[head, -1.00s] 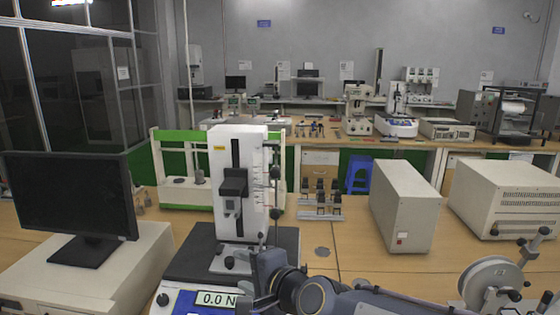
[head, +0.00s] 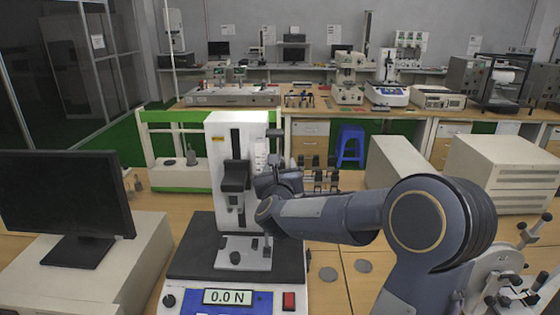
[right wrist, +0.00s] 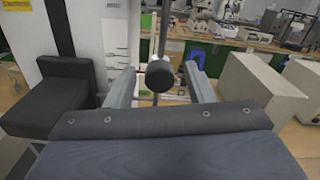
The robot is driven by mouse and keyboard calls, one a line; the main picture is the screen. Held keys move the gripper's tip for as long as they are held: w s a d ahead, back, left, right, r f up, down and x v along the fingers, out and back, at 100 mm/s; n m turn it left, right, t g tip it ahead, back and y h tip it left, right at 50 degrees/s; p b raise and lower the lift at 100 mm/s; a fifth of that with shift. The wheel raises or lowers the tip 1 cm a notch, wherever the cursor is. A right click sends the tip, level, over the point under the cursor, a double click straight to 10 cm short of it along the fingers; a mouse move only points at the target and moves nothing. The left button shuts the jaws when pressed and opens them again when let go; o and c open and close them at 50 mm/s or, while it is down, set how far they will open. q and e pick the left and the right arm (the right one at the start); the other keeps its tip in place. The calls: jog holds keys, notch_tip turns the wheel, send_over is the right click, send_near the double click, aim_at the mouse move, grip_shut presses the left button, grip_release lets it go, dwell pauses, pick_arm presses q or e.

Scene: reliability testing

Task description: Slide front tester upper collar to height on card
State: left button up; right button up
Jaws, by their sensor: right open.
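The front tester (head: 226,150) is a white column on a dark base with a 0.0 N display. In the right wrist view, the column's face carries a white card (right wrist: 116,42) with fine marks. A thin upright rod (right wrist: 162,28) stands beside it, with a round black collar knob (right wrist: 160,76) on it. My right gripper (right wrist: 159,84) is open, its fingers to either side of the knob with gaps visible. In the head view, my right gripper (head: 277,176) is at the column's right side and hides much of the rod and collars. My left gripper is out of view.
The tester's black block (head: 235,177) projects from the column, close to the left finger in the wrist view. A monitor (head: 62,200) stands at left. Beige boxes (head: 505,172) and a reel device (head: 497,275) stand at right. A small rack (head: 320,178) is behind my gripper.

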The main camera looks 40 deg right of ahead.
jog(key=shift+w+d, duration=0.3)
jog(key=shift+w, duration=0.1)
jog(key=shift+c, duration=0.3)
grip_shut()
jog(key=shift+r+b, duration=0.15)
jog(key=shift+b, duration=0.75)
jog(key=shift+r, duration=0.4)
jog(key=shift+o, duration=0.3)
grip_release()
jog(key=shift+s+a, duration=0.1)
